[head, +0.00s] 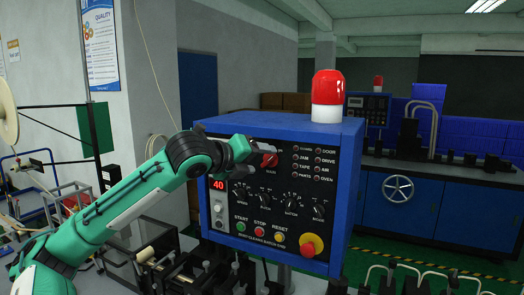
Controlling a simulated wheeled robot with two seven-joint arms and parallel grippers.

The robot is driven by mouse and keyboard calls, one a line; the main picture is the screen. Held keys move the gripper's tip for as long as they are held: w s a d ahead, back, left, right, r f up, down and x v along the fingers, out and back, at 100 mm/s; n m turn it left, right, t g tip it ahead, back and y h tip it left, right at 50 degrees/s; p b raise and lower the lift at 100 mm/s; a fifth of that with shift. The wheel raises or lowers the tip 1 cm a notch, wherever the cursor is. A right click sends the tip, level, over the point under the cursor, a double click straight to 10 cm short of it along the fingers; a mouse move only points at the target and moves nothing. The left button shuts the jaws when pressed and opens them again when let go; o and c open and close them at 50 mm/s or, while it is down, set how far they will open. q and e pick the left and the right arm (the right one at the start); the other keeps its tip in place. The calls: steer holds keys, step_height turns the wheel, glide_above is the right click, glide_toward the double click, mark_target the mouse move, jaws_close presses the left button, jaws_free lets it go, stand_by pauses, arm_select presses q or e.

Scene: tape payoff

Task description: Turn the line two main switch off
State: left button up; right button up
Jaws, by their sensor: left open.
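A blue control box with a black front panel (262,218) stands in the middle of the head view. A red rotary knob (268,160), labelled as the main switch, sits at the panel's upper middle. My left gripper (253,153) is open, with its fingertips right at the knob's left side. The gripper partly hides the knob, and I cannot tell whether the fingers touch it or sit around it. The knob's exact angle is too small to read. My right gripper is not in view.
A red beacon (328,88) stands on the box. The panel also carries a red "40" display (218,185), small black knobs, start, stop and reset buttons, and a red emergency button (311,245) on yellow. A blue machine with a handwheel (398,188) stands behind at right.

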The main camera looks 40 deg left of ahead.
mark_target(269, 160)
arm_select(q)
steer(key=shift+w+p, duration=0.35)
steer(key=shift+w, duration=0.35)
steer(key=shift+w+f, duration=0.3)
steer(key=shift+w, duration=0.05)
steer(key=c, duration=1)
